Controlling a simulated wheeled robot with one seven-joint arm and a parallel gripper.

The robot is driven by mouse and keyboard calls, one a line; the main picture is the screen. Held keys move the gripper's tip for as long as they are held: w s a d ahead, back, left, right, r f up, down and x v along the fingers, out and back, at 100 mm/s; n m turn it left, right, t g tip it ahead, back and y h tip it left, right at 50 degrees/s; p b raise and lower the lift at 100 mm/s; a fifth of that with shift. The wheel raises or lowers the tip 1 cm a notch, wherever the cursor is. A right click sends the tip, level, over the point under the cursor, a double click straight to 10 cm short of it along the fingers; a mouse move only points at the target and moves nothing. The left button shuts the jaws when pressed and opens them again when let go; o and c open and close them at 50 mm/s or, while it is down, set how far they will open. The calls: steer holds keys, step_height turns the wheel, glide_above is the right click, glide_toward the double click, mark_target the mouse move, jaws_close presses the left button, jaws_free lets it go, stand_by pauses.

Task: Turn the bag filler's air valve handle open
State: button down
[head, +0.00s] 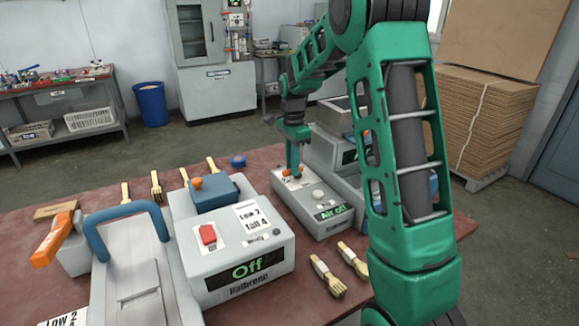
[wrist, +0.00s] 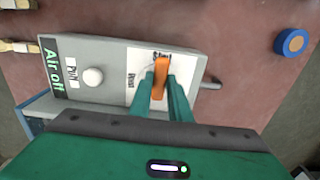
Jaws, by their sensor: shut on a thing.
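The air valve handle is a small orange lever (wrist: 160,78) on a light grey control box (wrist: 100,90) in the wrist view. It stands on a white label with printed words. The box's display (head: 335,212) reads "Air off". My gripper (wrist: 159,95) is over the label end of the box, with its two green fingers shut on the orange handle, one on each side. In the head view my gripper (head: 293,165) reaches down to the box from above, and only a bit of orange shows there. A white round knob (wrist: 93,77) sits nearer the display.
A grey machine with a display reading "Off" (head: 250,270) stands left of the box. Wooden-handled brushes (head: 328,277) lie in front, others behind. A blue and orange roll (wrist: 291,42) lies beyond the box. Another grey machine (head: 325,150) stands close on the right.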

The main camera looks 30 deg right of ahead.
steer(key=shift+n, duration=0.4)
steer(key=n, duration=0.4)
steer(key=shift+s+d+r, duration=0.1)
steer(key=shift+s+d, duration=0.05)
steer(key=shift+s, duration=0.15)
steer(key=n, duration=0.4)
steer(key=shift+s+d+n, duration=0.25)
steer(key=shift+n, duration=0.15)
steer(key=n, duration=0.4)
steer(key=shift+s+d, duration=0.15)
steer(key=shift+d, duration=0.15)
steer(key=shift+d+n, duration=0.2)
steer(key=shift+n, duration=0.9)
steer(key=shift+d+n, duration=0.15)
steer(key=shift+n, duration=0.95)
steer(key=c, duration=1.7)
jaws_free()
steer(key=shift+o, duration=0.3)
steer(key=shift+s, duration=0.15)
